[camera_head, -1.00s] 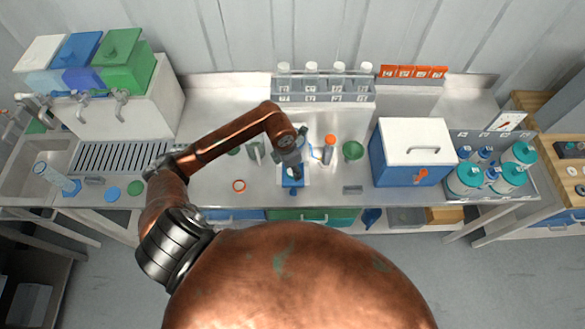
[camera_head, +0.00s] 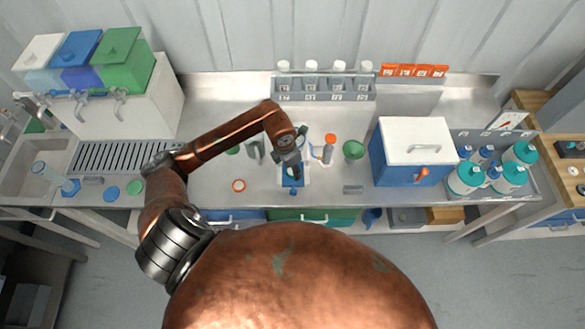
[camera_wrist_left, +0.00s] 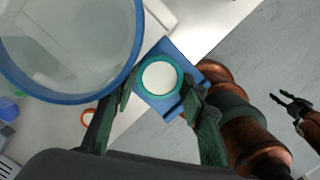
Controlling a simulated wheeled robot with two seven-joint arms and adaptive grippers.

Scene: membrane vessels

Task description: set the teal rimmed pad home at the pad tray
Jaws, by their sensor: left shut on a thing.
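In the left wrist view, the teal rimmed pad (camera_wrist_left: 160,77), a pale disc with a teal ring, sits between the two fingers of my left gripper (camera_wrist_left: 158,100), which is shut on it. Directly behind it is the blue pad tray (camera_wrist_left: 184,50); I cannot tell whether the pad touches it. In the head view, my left gripper (camera_head: 293,172) is over the blue tray (camera_head: 292,183), and the pad is hidden there. My right gripper (camera_wrist_left: 292,108) shows at the right of the wrist view, its fingers apart and empty.
A clear round vessel with a blue rim (camera_wrist_left: 70,98) is close beside my left gripper. An orange-capped bottle (camera_head: 329,147) and a green funnel-like item (camera_head: 353,150) stand to the right. An orange ring (camera_head: 239,185) lies to the left. A blue-and-white box (camera_head: 412,150) stands further right.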

